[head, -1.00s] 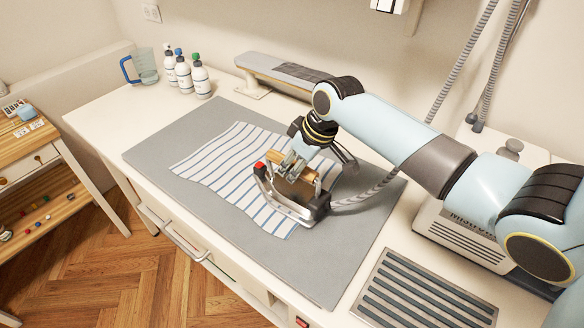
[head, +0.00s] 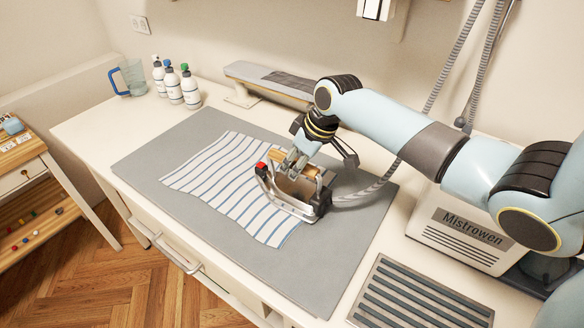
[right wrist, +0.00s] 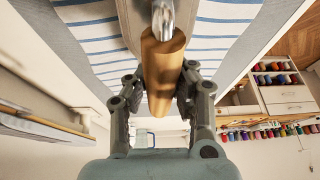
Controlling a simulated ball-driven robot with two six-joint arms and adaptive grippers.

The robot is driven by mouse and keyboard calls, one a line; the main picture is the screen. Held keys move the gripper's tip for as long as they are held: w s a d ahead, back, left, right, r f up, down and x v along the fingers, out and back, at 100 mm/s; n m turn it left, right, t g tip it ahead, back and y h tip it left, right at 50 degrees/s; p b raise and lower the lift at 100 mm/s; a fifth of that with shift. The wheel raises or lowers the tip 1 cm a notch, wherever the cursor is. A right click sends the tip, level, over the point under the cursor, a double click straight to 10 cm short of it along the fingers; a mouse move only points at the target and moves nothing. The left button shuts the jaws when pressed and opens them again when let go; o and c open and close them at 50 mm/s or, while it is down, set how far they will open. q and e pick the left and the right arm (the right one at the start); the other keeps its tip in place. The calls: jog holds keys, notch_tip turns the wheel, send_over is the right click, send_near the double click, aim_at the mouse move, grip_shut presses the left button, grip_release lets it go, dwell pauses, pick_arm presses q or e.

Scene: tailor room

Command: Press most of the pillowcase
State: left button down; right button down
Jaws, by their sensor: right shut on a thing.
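The pillowcase (head: 215,175), white with blue stripes, lies on the grey pressing mat (head: 150,158). It also shows in the right wrist view (right wrist: 90,32). The iron (head: 284,203), with a metal body, a wooden handle and a red knob, rests over the right part of the pillowcase and hides the cloth under it. My right gripper (head: 297,160) is shut on the iron's handle; in the right wrist view its fingers sit on both sides of the wooden handle (right wrist: 160,70). My left gripper is not in view.
A slatted iron rest (head: 420,293) lies at the front right, beside the white steam station (head: 460,238). A hose (head: 370,190) runs right from the iron. Several bottles (head: 173,85) and a jug (head: 130,77) stand at the back left, and a sleeve board (head: 268,82) along the back.

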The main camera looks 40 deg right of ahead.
jog(key=shift+w+d+r+b, duration=0.1)
jog(key=shift+w+d+b, duration=0.15)
jog(key=shift+d, duration=0.55)
jog(key=shift+w+d+r+b, duration=0.1)
jog(key=shift+w+d, duration=0.25)
jog(key=shift+d, duration=0.4)
jog(key=shift+d, duration=0.1)
jog(key=w+d+b, duration=0.2)
jog(key=d+b, duration=0.1)
jog(key=d, duration=0.4)
jog(key=shift+d, duration=0.15)
dwell(0.8)
jog(key=shift+f, duration=0.1)
jog(key=shift+w+b, duration=0.2)
jog(key=shift+b, duration=0.1)
jog(key=w+a+b, duration=0.2)
jog(key=w+b, duration=0.2)
jog(key=w, duration=0.3)
jog(key=shift+b, duration=0.4)
dwell(0.9)
dwell(0.4)
jog(key=shift+w, duration=0.1)
